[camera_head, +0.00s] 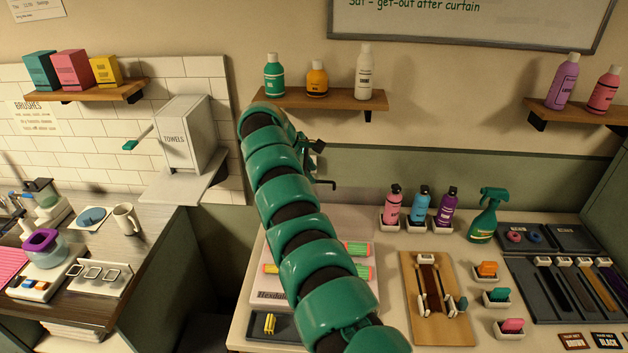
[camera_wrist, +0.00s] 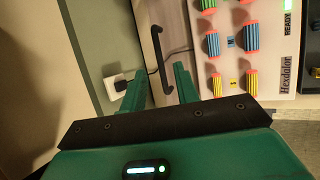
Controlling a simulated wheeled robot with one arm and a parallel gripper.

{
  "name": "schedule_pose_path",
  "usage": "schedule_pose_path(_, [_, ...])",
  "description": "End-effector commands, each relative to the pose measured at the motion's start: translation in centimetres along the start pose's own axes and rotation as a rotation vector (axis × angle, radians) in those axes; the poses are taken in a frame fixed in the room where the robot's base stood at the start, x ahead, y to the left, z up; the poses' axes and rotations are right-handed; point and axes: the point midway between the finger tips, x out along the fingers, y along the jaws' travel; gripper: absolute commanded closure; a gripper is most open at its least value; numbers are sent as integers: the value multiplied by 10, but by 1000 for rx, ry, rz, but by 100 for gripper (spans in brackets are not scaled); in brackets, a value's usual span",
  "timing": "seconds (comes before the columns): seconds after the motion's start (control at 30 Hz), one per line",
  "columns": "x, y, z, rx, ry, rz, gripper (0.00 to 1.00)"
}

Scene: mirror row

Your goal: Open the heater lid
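The heater (camera_head: 268,297) is a white box marked Hexdalor on the table; my arm hides its middle. Its coloured rollers show uncovered, and in the wrist view the heater (camera_wrist: 285,88) has a green READY light. A brownish, shiny panel, seemingly the lid (camera_wrist: 144,12), lies along the heater's wall side and looks raised; its exact angle is unclear. It carries a black bar handle (camera_wrist: 184,47). My gripper (camera_wrist: 160,72) is open, its green fingers either side of the handle's lower end; contact is unclear. In the head view my arm mostly hides the gripper.
A wall socket with a plug (camera_wrist: 117,85) is near the left finger. A shelf with bottles (camera_head: 290,98) is above the heater. Right of it stand a wooden board (camera_head: 450,325), several bottles, a green spray bottle (camera_head: 487,218) and a dark tray (camera_head: 545,305).

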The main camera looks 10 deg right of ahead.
Motion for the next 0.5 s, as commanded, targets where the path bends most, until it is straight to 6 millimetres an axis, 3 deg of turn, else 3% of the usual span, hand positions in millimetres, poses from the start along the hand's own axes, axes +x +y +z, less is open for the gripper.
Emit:
schedule_pose_path(0.2, [-43,0,-1,1,3,3,69])
schedule_pose_path(0.5, [-84,0,1,2,0,0,69])
